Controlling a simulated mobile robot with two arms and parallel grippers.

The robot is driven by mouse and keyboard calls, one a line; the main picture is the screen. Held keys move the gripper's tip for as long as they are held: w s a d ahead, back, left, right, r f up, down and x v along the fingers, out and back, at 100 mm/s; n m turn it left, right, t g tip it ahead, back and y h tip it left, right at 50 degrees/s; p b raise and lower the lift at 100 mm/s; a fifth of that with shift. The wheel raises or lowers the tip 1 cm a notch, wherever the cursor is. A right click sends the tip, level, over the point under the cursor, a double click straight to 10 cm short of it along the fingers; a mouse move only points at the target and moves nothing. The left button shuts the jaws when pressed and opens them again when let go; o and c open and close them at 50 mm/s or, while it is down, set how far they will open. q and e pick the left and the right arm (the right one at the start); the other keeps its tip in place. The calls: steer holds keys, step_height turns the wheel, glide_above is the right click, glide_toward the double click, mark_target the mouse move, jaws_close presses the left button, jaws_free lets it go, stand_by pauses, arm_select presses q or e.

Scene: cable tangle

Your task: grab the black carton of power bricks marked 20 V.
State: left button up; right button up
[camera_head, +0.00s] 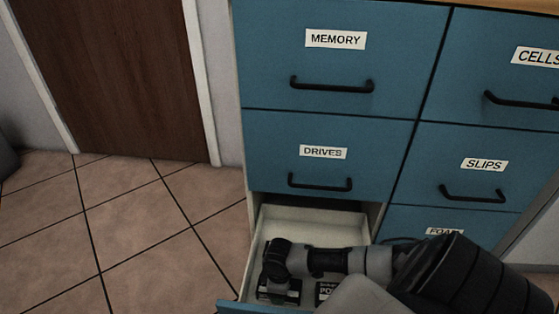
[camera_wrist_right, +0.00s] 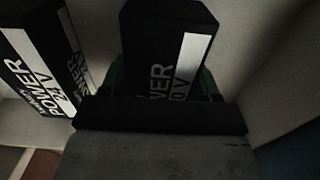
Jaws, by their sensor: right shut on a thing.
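A black carton (camera_wrist_right: 155,45) with a white label stripe stands between the fingers of my right gripper (camera_wrist_right: 160,95) in the right wrist view. Its print is partly covered; "WER" and "0 V" can be read, the digit before the 0 is hard to make out. My right gripper is shut on this carton, inside the open bottom drawer (camera_head: 312,222); in the head view the gripper (camera_head: 279,288) hides most of it. Another black carton (camera_wrist_right: 35,65), marked POWER 24 V, stands beside it and shows in the head view (camera_head: 325,292). My left gripper is out of view.
The drawer's pale walls close in around the gripper, with one wall near the held carton. Shut blue drawers marked MEMORY (camera_head: 335,60), DRIVES (camera_head: 322,170) and SLIPS (camera_head: 473,185) rise above. Tiled floor (camera_head: 130,225) is clear at left, before a brown door (camera_head: 125,70).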

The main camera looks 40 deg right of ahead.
steer(key=shift+c, duration=0.6)
steer(key=shift+r, duration=0.1)
